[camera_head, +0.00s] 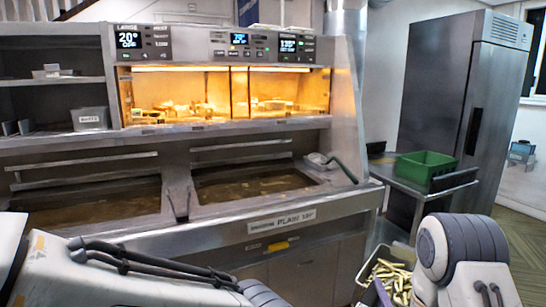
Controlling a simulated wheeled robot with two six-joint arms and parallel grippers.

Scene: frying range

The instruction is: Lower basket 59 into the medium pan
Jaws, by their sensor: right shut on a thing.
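A grey-rimmed basket (404,263) of pale cut chips is low at the bottom right, cut off by the frame edge. I cannot read a number on it. My right gripper (383,293) is at its near side, shut on it, mostly hidden below the frame. Two pans of brown oil are sunk in the steel range. The right pan (250,186), which I take as the medium one, lies behind and left of the basket. The left pan (95,203) sits under the display marked large. My left arm crosses the bottom left; its gripper is not visible.
A dark handle (345,171) sticks out at the right pan's right edge, and another (180,207) stands between the pans. The range's steel front edge (330,208) lies between basket and pan. A green crate (425,166) stands on the right-hand table.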

